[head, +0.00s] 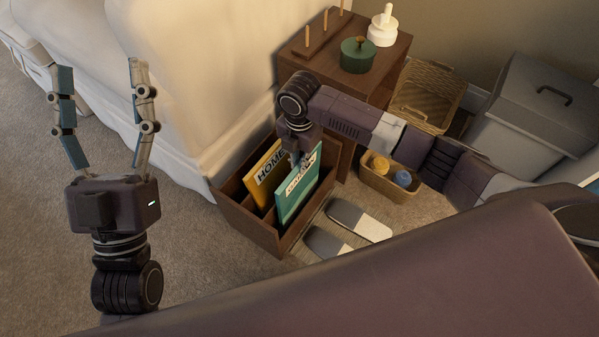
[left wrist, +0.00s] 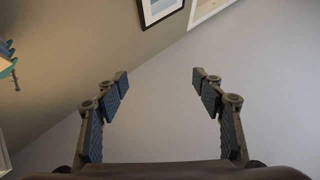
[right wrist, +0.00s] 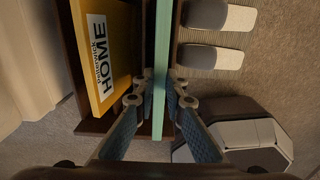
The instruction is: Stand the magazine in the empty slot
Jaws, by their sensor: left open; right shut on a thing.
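The wooden magazine rack (head: 249,222) stands on the floor beside the sofa. A yellow HOME magazine (head: 262,171) stands in its left part; it also shows in the right wrist view (right wrist: 97,75). My right gripper (head: 303,162) is shut on the upper edge of a teal magazine (head: 292,205), held upright. In the right wrist view the teal magazine (right wrist: 162,50) is edge-on, lined up between dark wooden walls in the rack's right part. Whether its bottom edge touches the rack floor is hidden. My left gripper (head: 98,95) is open and empty, away from the rack.
Grey-and-white slippers (head: 358,219) lie right of the rack. A small basket (head: 383,185) with balls or yarn stands beyond them. A wooden cabinet (head: 385,63) carries a green pot (head: 357,56) and pegs. The white sofa (head: 205,90) borders the rack's left side.

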